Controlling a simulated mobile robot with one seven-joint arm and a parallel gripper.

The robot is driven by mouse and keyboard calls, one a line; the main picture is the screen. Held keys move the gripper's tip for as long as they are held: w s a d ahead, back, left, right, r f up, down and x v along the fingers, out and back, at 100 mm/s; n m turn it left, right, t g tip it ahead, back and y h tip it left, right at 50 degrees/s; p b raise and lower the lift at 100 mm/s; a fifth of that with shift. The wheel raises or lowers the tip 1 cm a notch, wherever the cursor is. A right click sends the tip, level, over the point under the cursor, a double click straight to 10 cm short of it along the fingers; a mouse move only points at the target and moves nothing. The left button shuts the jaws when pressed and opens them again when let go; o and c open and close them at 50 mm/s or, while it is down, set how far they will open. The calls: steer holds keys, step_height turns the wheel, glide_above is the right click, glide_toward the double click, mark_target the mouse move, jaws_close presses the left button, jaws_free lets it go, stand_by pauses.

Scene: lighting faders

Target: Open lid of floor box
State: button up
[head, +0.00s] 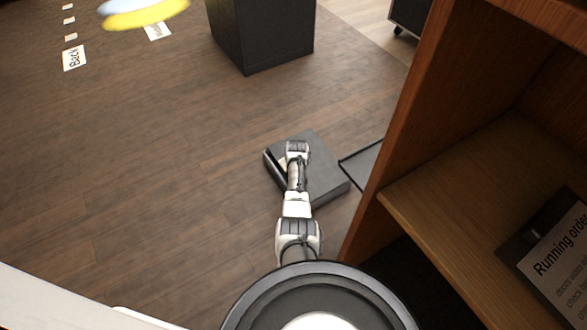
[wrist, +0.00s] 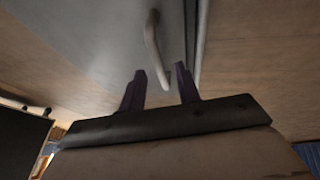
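The floor box (head: 326,178) is a low dark grey box on the wooden floor, below and in front of me in the head view. My arm reaches down over it and covers part of its top, so I cannot tell whether its lid is fully shut. In the wrist view a grey panel (wrist: 105,30) carries a pale curved handle (wrist: 154,45). My gripper (wrist: 160,70) is open, its two dark fingers apart. The handle's near end shows in the gap between the fingers; I cannot tell whether they touch it. In the head view my fingers are hidden.
A wooden shelf unit (head: 425,110) stands close on the right, with a sign (head: 560,255) on its shelf. A dark framed panel (head: 366,163) lies between box and shelf. A black cabinet (head: 262,35) stands farther back.

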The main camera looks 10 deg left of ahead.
steer(key=shift+w+a+f, duration=0.1)
steer(key=shift+f, duration=0.15)
jaws_close()
stand_by(0.3)
